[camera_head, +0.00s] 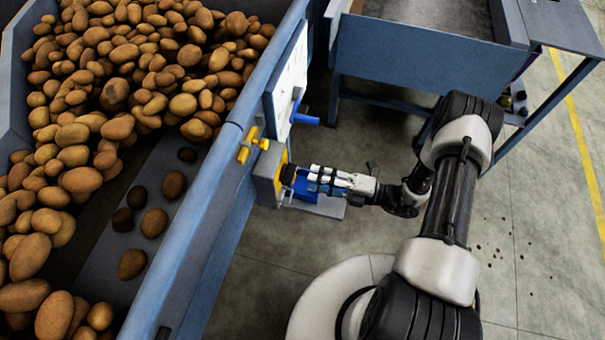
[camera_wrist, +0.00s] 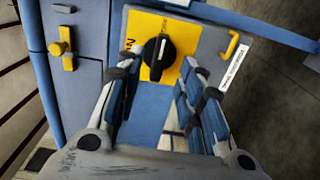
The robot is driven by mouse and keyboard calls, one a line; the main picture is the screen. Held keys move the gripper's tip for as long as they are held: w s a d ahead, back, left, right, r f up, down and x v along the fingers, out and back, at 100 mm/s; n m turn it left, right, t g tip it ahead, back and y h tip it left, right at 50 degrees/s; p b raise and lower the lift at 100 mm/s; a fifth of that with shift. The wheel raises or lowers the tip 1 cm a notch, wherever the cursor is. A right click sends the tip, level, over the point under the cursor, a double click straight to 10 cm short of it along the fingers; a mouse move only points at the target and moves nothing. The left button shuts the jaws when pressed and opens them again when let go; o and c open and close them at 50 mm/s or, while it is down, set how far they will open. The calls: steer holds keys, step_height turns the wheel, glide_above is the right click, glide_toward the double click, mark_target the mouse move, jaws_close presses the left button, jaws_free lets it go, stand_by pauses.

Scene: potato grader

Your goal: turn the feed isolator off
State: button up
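The isolator is a grey box (camera_head: 267,171) on the side of the blue hopper. In the wrist view its yellow plate (camera_wrist: 187,70) carries a black rotary knob (camera_wrist: 157,58), with a pale pointer mark running slightly tilted from upright. A white label (camera_wrist: 235,67) sits to its right; its text is too small to read surely. My gripper (camera_wrist: 163,80) is open, with one finger on each side of the knob's lower part in the picture. No clear grip on the knob shows. In the head view my gripper (camera_head: 303,182) is at the box's front.
A yellow handle (camera_wrist: 62,50) is on the blue panel left of the isolator. A yellow loop (camera_wrist: 234,44) is on the box's right. A blue lever (camera_head: 305,118) sticks out above the box. Potatoes (camera_head: 150,60) fill the hopper. The floor (camera_head: 265,270) below is open.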

steer(key=v, duration=0.5)
steer(key=shift+s+d, duration=0.1)
steer(key=shift+d, duration=0.1)
stand_by(0.3)
steer(key=s+a+r+n+g+h, duration=0.1)
steer(key=s+r+n+g+h, duration=0.15)
steer(key=r+n, duration=0.45)
steer(key=s+a+r+n+g+h, duration=0.1)
steer(key=r+n+g+h, duration=0.1)
steer(key=r+n+g, duration=0.35)
steer(key=s+a+r+n+g+h, duration=0.1)
steer(key=s+r+n+h, duration=0.15)
steer(key=r+n, duration=0.65)
steer(key=s+d+r+n+t+h, duration=0.4)
steer(key=s+r+n+t+h, duration=0.3)
steer(key=n, duration=1.1)
steer(key=s+r+h, duration=0.3)
steer(key=r, duration=0.3)
steer(key=shift+n, duration=0.35)
steer(key=shift+s+a, duration=0.1)
steer(key=shift+s, duration=0.05)
